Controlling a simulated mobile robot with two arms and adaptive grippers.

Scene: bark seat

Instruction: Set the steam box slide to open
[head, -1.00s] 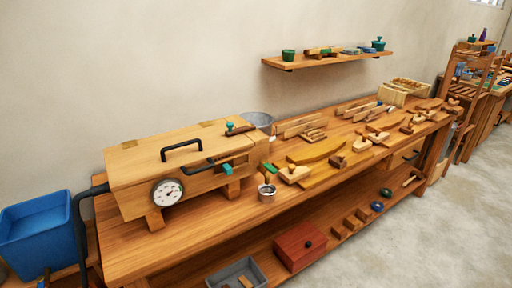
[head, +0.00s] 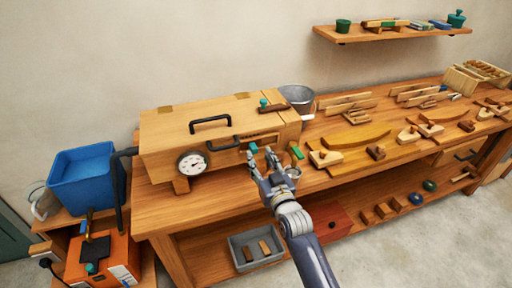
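The wooden steam box (head: 165,132) stands at the left end of the bench, with a black lid handle (head: 211,121) and a round dial (head: 192,163) on its front. A dark slotted strip with a small teal knob (head: 253,147) is at the right of its front face; it looks like the slide, but its setting is too small to tell. My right gripper (head: 261,156) is in front of this part, fingers apart and pointing at the box. The teal knob shows just beyond the fingertips, and I cannot tell whether they touch. My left gripper is not in view.
A green-ended piece (head: 297,151) is just right of my gripper. A metal bucket (head: 297,98) stands behind the box. Wooden tools fill the bench to the right. A blue bin (head: 82,180) and an orange unit (head: 103,255) are at the left.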

